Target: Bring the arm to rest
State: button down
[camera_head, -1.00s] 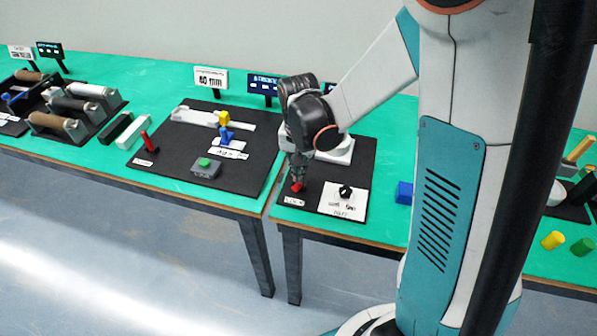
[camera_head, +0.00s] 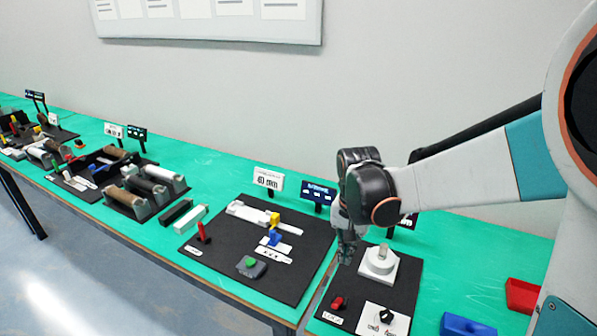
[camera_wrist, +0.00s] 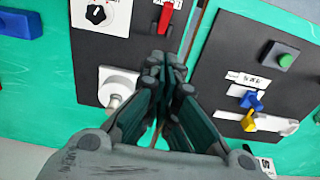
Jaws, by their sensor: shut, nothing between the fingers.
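My gripper (camera_head: 347,250) hangs from my outstretched arm above the right-hand black board (camera_head: 398,290), near the gap between two boards. Its fingers are shut with nothing between them. In the wrist view the gripper (camera_wrist: 165,70) points past the red lever (camera_wrist: 165,18) and the white round device (camera_wrist: 117,88). In the head view the red lever (camera_head: 338,302) lies below and left of the fingers, apart from them. The white round device (camera_head: 380,260) stands just right of the gripper.
The left board (camera_head: 315,262) holds a green button (camera_head: 251,262), a blue piece (camera_head: 274,238) and a yellow block (camera_head: 273,218). A dial (camera_head: 386,316) sits on the right board. Small signs (camera_head: 268,179) stand behind. Blue (camera_head: 465,326) and red (camera_head: 522,295) bins are at right.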

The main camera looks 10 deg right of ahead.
jog(key=s+r+n+t, duration=0.3)
jog(key=s+r, duration=0.2)
jog(key=s, duration=0.3)
jog(key=s+r+n+t, duration=0.3)
jog(key=s+r+n, duration=0.1)
jog(key=s, duration=0.3)
jog(key=shift+s+a+r+t+b, duration=0.3)
jog(key=shift+s+a+r+t, duration=0.05)
jog(key=shift+s+t, duration=0.05)
dwell(0.4)
